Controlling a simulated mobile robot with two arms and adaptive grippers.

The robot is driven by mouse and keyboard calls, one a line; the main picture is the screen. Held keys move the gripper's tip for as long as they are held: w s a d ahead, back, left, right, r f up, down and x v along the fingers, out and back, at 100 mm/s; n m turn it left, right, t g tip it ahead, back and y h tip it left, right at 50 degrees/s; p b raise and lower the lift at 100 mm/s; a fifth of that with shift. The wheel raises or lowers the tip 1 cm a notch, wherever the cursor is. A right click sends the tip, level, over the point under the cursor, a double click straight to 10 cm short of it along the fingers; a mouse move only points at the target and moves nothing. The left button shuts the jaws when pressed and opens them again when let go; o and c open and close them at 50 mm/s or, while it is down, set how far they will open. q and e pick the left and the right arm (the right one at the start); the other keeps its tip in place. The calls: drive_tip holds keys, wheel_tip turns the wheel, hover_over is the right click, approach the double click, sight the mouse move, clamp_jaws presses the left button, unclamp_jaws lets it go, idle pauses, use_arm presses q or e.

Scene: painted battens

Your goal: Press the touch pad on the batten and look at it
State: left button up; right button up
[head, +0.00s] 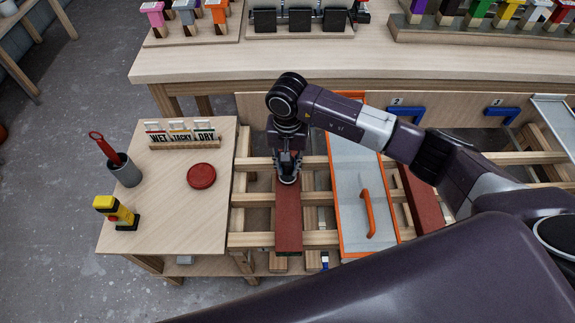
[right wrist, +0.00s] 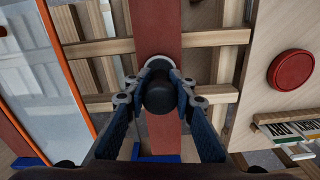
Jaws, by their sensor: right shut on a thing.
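A red-brown batten (head: 288,222) lies lengthwise across the wooden rails of the rack, and it also shows in the right wrist view (right wrist: 158,28). My right gripper (head: 287,165) points down over its far part. It is shut on the dark rounded handle of the touch pad (right wrist: 160,95), with a finger on each side. The pad's pale rim shows just beyond the handle, against the batten; whether it touches the paint I cannot tell. The pad's underside is hidden. My left gripper is not in view.
A side table (head: 150,220) at left holds a red disc (head: 201,175), WET, TACKY and DRY cards (head: 182,132), a grey cup (head: 126,174) and a yellow-black device (head: 115,210).

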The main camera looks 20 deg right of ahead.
drive_tip(key=shift+r+p, duration=1.45)
drive_tip(key=shift+r, duration=2)
